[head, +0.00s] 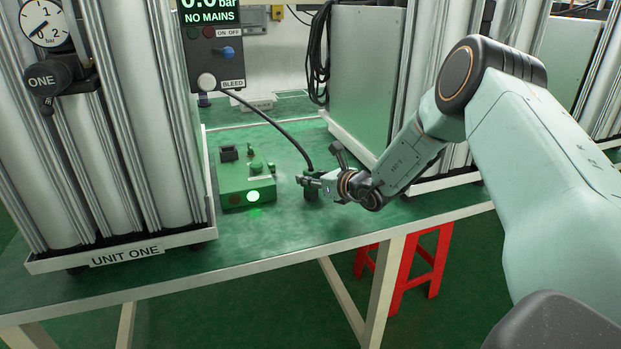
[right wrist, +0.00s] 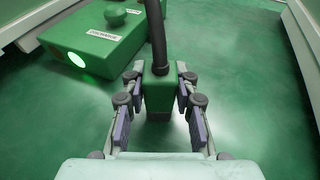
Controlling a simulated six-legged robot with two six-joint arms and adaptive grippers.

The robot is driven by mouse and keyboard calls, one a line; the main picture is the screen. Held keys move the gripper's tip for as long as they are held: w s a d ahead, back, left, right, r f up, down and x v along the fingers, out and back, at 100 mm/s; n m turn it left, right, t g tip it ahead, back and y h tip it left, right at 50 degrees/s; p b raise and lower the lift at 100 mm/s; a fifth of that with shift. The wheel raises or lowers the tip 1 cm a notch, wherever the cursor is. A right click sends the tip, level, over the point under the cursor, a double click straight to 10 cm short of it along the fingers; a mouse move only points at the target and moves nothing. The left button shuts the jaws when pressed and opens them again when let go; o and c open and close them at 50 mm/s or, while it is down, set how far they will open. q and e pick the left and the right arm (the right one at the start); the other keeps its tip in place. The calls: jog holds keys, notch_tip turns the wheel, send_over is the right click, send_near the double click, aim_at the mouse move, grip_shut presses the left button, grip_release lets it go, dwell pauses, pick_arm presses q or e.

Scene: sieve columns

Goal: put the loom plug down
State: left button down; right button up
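The loom plug (right wrist: 158,92) is a green block with a black cable running up from its top. In the right wrist view it sits upright between the two fingers of my right gripper (right wrist: 160,88), with the finger pads close against both sides. In the head view my right gripper (head: 312,184) is low over the green table, right of a green box, and mostly covers the plug (head: 311,193). The plug's underside is near the tabletop; whether it touches cannot be told. My left gripper is not in view.
The green box (head: 236,187) with a lit green lamp stands just left of the plug. The cable (head: 275,122) arcs up toward the dark control panel (head: 210,48). Unit One's columns (head: 150,120) stand at left. The tabletop (head: 270,232) in front is clear.

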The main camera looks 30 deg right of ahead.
jog(key=shift+o, duration=0.7)
jog(key=shift+w, duration=0.1)
jog(key=shift+o, duration=1.3)
jog(key=shift+a, duration=0.15)
jog(key=shift+r, duration=0.1)
jog(key=shift+r+p, duration=0.2)
jog(key=shift+p, duration=0.2)
jog(key=p+v, duration=0.5)
jog(key=v, duration=0.7)
jog(key=shift+f, duration=0.1)
